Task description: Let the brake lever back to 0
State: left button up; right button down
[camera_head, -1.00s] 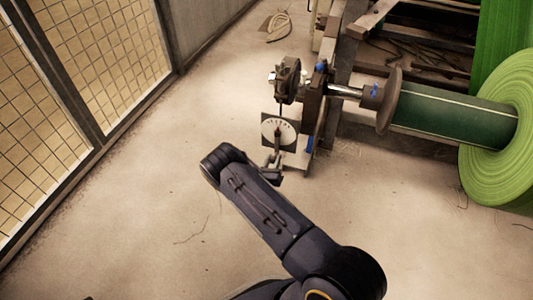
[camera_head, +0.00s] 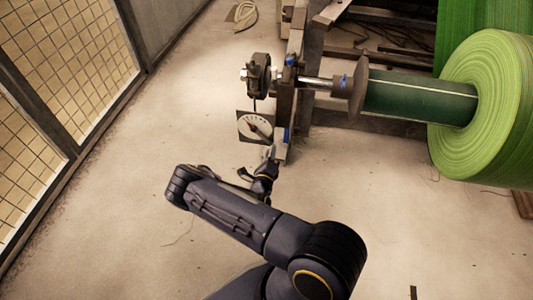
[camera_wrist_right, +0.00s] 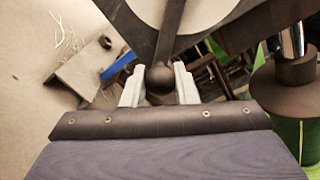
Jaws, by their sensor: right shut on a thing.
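The brake lever is a dark rod with a round knob (camera_wrist_right: 160,78) in the right wrist view. It crosses a pale round dial, which shows in the head view as a white dial (camera_head: 254,127) on a dark square plate at the end of the roll stand. My right gripper (camera_head: 268,166) is just below the dial, and its pale fingers are shut around the knob in the right wrist view. The lever slants down to the right across the dial. The scale figures are too small to read. My left gripper is not in view.
A green roll (camera_head: 485,110) sits on a shaft to the right of the brake, with a dark flanged disc (camera_head: 358,90) on it. A mesh fence (camera_head: 75,60) stands at the left. The floor between fence and stand is clear.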

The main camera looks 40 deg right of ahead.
jog(key=shift+s+d+r+n, duration=0.15)
jog(key=shift+s+n, duration=0.05)
jog(key=shift+n, duration=0.1)
jog(key=c, duration=1.1)
grip_release()
jog(key=shift+c, duration=0.2)
jog(key=p+v, duration=0.2)
jog(key=v, duration=0.6)
jog(key=shift+w, duration=0.1)
